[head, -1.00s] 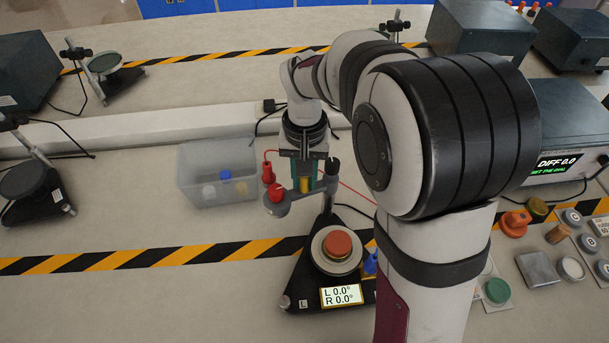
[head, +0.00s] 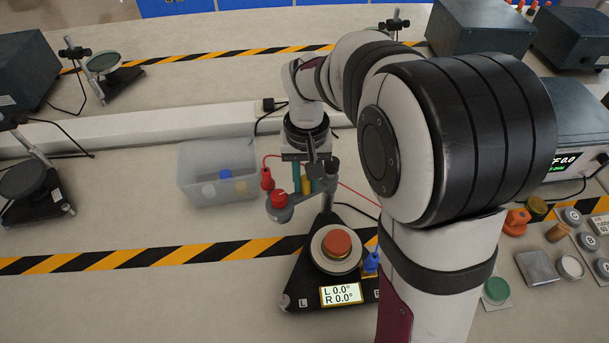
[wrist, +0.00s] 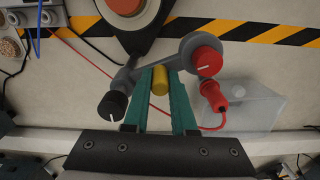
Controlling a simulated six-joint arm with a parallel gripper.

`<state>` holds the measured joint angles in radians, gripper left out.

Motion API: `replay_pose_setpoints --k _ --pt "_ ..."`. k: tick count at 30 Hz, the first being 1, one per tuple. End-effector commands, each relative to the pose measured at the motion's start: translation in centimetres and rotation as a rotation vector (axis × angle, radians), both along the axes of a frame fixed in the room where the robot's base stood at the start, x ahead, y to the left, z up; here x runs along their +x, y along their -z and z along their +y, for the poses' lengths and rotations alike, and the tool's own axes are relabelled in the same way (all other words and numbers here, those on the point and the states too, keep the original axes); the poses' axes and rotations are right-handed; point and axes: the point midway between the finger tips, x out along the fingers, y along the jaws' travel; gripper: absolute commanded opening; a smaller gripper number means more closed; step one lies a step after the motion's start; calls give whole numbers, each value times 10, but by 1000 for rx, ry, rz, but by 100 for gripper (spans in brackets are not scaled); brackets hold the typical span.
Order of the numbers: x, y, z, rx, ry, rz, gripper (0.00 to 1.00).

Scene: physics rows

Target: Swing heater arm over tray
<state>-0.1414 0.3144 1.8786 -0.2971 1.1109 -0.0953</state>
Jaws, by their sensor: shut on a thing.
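The heater arm (head: 297,199) is a grey bar with a red knob (head: 279,199) at its left end and a dark knob at the other. A yellow post (wrist: 160,82) stands on it. My gripper (wrist: 161,74) has teal fingers shut on this post, seen also in the head view (head: 305,184). A black triangular stand (head: 310,292) is in front, bearing a pale round tray (head: 320,258) with an orange-red disc (head: 337,243). In the head view the bar lies behind and left of the tray, not over it. The display (head: 341,295) reads L 0.0°, R 0.0°.
A translucent bin (head: 187,183) is left of the heater arm. A red plug (head: 266,179) with a red wire is beside the bar. A blue plug (head: 371,262) is right of the tray. Weights and an orange object (head: 516,220) lie right. Bench at left front is clear.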

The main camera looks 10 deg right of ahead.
Motion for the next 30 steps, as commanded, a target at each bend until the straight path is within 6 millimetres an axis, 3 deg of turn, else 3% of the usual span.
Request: replay_pose_setpoints --k 30 --pt "-22 -1 -18 0 -507 -3 0"
